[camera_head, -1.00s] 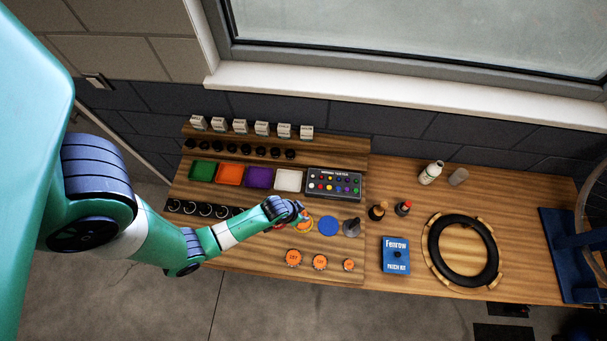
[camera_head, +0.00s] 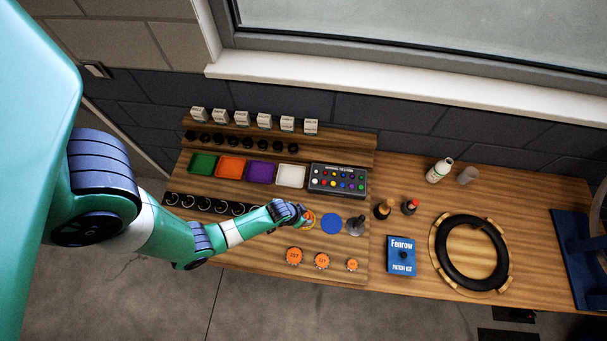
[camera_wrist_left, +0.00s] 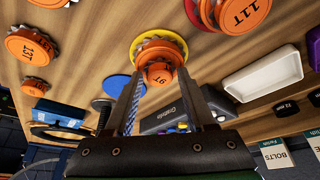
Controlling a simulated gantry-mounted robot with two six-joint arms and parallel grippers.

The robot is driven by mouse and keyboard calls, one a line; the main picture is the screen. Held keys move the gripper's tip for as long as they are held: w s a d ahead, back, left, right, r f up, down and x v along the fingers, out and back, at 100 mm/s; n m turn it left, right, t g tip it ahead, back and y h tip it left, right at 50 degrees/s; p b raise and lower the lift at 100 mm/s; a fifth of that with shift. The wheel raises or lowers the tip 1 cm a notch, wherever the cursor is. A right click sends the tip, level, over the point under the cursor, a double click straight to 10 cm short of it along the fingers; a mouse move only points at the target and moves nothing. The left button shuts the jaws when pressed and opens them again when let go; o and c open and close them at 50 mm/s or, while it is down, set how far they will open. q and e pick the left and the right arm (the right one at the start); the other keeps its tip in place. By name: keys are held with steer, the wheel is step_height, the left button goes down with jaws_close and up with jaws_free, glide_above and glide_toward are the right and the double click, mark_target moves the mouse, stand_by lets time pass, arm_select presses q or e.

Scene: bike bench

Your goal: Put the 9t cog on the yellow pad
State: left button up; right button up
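The small orange 9t cog (camera_wrist_left: 158,76) is between the fingertips of my left gripper (camera_wrist_left: 159,84) in the left wrist view. The fingers appear to grip its sides. The yellow pad (camera_wrist_left: 178,42) lies right behind it, with a larger orange cog (camera_wrist_left: 150,52) on it. The 9t cog overlaps that larger cog in view; I cannot tell whether they touch. In the head view my left gripper (camera_head: 301,216) is over the yellow pad and hides most of it and the 9t cog. My right gripper is not in view.
A blue pad (camera_head: 331,224) lies just right of my left gripper, with a grey upright tool (camera_head: 356,226) beside it. Three orange cogs lie along the front, including the leftmost one (camera_head: 293,256). An 11T cog (camera_wrist_left: 240,12) is close by in the wrist view.

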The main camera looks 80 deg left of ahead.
arm_select(q)
steer(key=shift+o, duration=1)
steer(key=shift+r, duration=0.25)
steer(key=p+v, duration=0.4)
steer(key=v, duration=0.3)
steer(key=shift+r, duration=0.15)
